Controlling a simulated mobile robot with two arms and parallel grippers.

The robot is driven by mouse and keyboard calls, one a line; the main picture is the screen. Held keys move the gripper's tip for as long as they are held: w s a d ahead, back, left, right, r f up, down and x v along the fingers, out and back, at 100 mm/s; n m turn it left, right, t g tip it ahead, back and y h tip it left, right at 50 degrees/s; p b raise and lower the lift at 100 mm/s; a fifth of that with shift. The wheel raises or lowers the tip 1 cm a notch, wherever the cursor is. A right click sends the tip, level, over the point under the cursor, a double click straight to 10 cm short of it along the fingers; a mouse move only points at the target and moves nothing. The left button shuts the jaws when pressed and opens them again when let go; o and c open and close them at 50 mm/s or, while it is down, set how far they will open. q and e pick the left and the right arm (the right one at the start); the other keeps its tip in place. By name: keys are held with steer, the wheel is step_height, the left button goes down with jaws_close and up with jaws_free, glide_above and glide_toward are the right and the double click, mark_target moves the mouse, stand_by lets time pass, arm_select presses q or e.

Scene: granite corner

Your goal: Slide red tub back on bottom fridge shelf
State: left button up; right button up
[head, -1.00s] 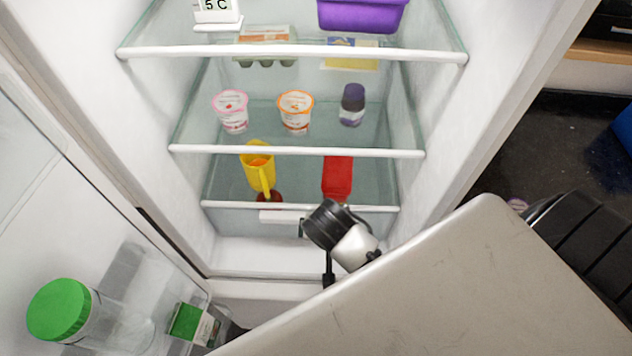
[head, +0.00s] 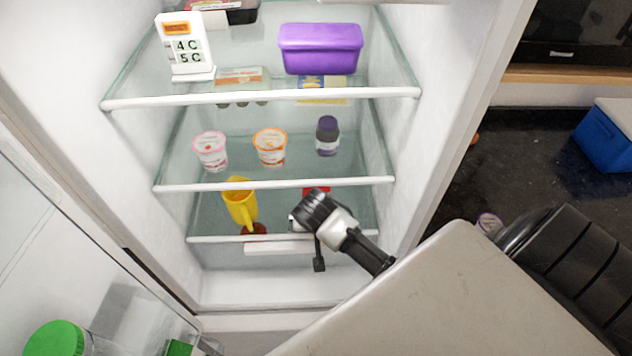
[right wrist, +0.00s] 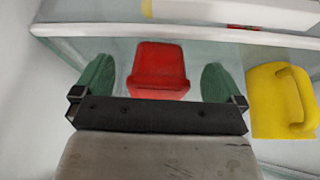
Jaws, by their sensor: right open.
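The red tub (head: 318,191) is on the bottom fridge shelf (head: 208,239). In the head view my right arm's wrist hides most of it, and only a red strip shows. In the right wrist view the tub (right wrist: 158,72) lies between the two green fingers of my right gripper (right wrist: 156,80). The gripper is open, with a finger on each side of the tub and a gap visible to each. My left gripper is not in view.
A yellow jug (head: 240,205) stands left of the tub, with a dark red item (head: 254,229) by its base. Yogurt cups (head: 270,148) and a purple-capped jar (head: 327,137) stand on the shelf above. The fridge's right wall is close to my arm.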

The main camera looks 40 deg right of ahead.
steer(key=shift+w+d+p, duration=0.3)
steer(key=shift+w+d, duration=0.35)
steer(key=shift+w, duration=0.25)
steer(key=shift+w+d+f, duration=0.1)
steer(key=shift+w+f, duration=0.05)
steer(key=shift+f, duration=0.45)
steer(key=c, duration=1)
